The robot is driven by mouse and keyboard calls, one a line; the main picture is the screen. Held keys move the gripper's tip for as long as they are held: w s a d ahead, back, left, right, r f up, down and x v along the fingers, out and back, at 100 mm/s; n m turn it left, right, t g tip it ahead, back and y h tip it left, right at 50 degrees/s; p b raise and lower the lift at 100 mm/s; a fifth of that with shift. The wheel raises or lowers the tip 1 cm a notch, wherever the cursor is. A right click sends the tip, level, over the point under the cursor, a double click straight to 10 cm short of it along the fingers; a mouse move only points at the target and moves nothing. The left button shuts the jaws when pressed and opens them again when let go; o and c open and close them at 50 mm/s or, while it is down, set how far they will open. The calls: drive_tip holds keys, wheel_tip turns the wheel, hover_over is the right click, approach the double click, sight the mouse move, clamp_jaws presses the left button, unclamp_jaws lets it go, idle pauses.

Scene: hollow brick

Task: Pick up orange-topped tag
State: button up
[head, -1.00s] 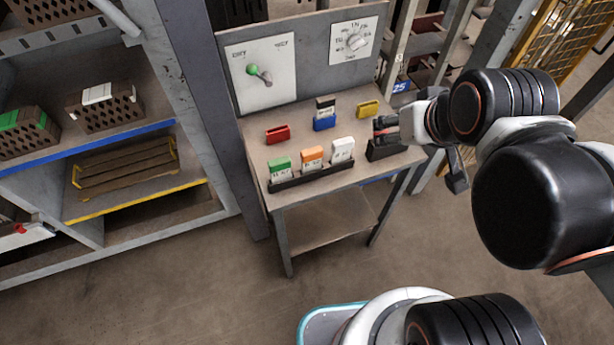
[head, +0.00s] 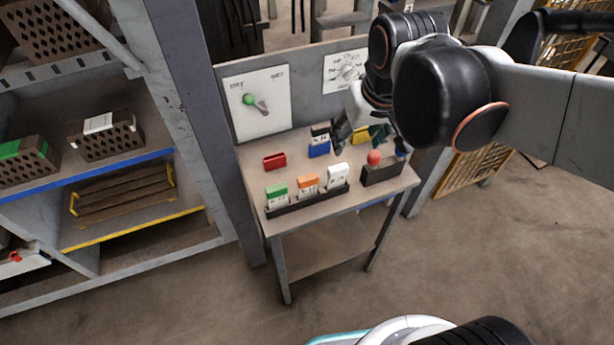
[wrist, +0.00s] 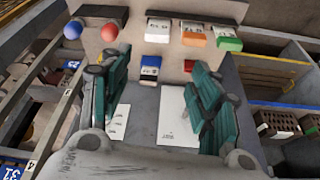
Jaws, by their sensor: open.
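The orange-topped tag (head: 308,184), white below, stands in a dark rack (head: 335,199) at the table's front, between a green-topped tag (head: 277,193) and a white tag (head: 338,172). In the wrist view the orange-topped tag (wrist: 194,34) is at the top, beyond the fingertips. My gripper (head: 361,137) is above the back right of the table, behind and to the right of the tag and apart from it. In the wrist view its two green-padded fingers (wrist: 160,72) are spread with nothing held between them.
Red (head: 275,161), blue (head: 319,149) and yellow (head: 361,135) holders stand behind the rack; a black-and-white tag is in the blue one. A dark box (head: 381,174) with a red ball (head: 374,157) and blue ball stands at right. A back panel with a lever (head: 255,102) rises behind.

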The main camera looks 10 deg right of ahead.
drive_tip(key=w+a+f+n+g+p, duration=0.1)
drive_tip(key=w+a+f+n+g, duration=0.1)
drive_tip(key=w+a+f+g, duration=0.35)
drive_tip(key=t+b, duration=0.2)
hover_over(308, 177)
drive_tip(key=shift+g, duration=0.25)
drive_tip(key=f, duration=0.8)
drive_tip(key=shift+w+a+f, duration=0.15)
drive_tip(key=shift+w+f, duration=0.1)
drive_tip(key=shift+f, duration=0.1)
drive_tip(key=shift+s+f+b, duration=0.15)
drive_tip(key=shift+f+b, duration=0.4)
drive_tip(key=shift+f, duration=1.05)
drive_tip(key=shift+s+f+b, duration=0.1)
drive_tip(key=shift+f+b, duration=0.45)
drive_tip(key=shift+f, duration=1)
drive_tip(key=shift+c, duration=0.6)
drive_tip(key=c, duration=0.7)
